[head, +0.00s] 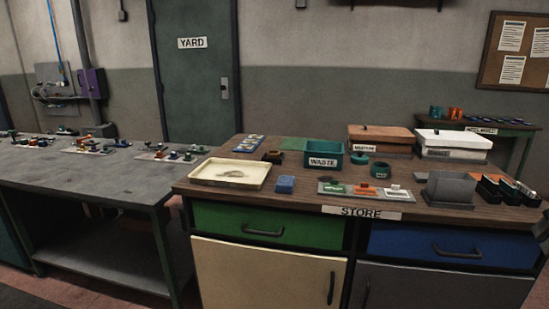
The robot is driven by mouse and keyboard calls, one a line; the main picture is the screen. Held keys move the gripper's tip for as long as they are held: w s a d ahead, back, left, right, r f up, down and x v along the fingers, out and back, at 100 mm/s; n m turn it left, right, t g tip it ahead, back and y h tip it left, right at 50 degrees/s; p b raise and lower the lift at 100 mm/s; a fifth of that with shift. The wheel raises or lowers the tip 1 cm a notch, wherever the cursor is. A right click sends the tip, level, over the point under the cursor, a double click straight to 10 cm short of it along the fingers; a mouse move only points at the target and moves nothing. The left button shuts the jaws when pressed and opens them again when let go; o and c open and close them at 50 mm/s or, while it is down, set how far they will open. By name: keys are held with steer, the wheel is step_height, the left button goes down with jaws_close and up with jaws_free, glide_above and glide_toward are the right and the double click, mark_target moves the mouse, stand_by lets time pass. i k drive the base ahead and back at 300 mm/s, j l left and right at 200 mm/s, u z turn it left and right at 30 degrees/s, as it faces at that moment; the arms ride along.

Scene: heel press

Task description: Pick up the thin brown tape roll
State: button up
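A small dark brown, roll-like thing (272,156) sits on the wooden top of the store counter (300,205), between the cream tray and the waste bin. It looks like a tape roll, but it is too small to tell how thin it is. A teal roll (360,158) lies right of the waste bin, and a dark green roll (380,171) stands just in front of it.
Lidded boxes (381,135) stand behind. A grey workbench (70,185) is at left, a green door (196,90) behind.

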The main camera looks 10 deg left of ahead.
mark_target(273, 155)
steer(key=i+j, duration=0.15)
steer(key=j, duration=0.25)
steer(key=i+j, duration=0.2)
steer(key=j, duration=0.2)
steer(key=i+j, duration=0.15)
steer(key=j, duration=0.2)
steer(key=i+j, duration=0.2)
steer(key=j, duration=0.2)
steer(key=i+j, duration=0.15)
steer(key=j, duration=0.25)
steer(key=i+j, duration=0.2)
steer(key=j, duration=0.2)
steer(key=i+j, duration=0.15)
steer(key=j, duration=0.25)
steer(key=i+j, duration=0.2)
steer(key=j, duration=0.15)
